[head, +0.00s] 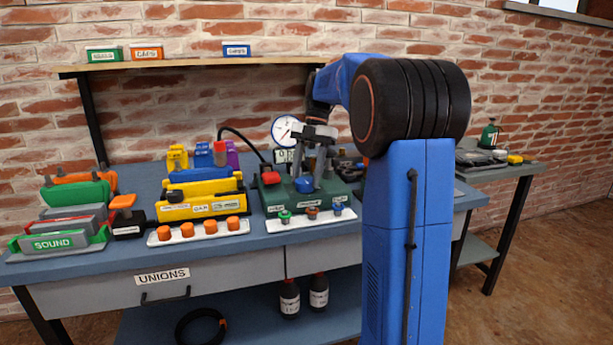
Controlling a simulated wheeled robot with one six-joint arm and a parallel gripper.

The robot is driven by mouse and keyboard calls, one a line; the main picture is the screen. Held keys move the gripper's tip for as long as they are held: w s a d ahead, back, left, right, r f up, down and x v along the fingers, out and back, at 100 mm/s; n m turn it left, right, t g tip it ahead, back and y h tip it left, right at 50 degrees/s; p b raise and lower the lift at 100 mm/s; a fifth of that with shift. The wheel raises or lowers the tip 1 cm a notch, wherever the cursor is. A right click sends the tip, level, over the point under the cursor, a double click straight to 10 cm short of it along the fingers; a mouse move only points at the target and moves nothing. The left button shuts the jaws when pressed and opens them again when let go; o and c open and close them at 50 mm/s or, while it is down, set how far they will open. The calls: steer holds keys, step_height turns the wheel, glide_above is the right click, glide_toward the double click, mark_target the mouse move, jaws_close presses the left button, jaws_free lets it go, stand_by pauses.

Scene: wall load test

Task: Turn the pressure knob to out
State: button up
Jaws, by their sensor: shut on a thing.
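A green test unit (277,199) with a white dial gauge (286,130) stands on the blue bench. A red knob (270,177) sits at its left and a blue knob (304,184) on its front. My gripper (317,172) points down over the right half of the unit, behind the blue knob as seen here. It is shut on what seems to be the pressure knob, which the fingers mostly hide. The knob's setting and its markings are too small to read.
White strips with orange caps (187,230) and small coloured valves (311,214) lie along the front edge. Yellow cases (200,207) and a SOUND tray (58,242) stand left. A black hose (245,140) arches behind the unit. A side table (520,170) stands right.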

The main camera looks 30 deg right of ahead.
stand_by(0.4)
steer(key=o, duration=1.1)
steer(key=shift+c, duration=0.2)
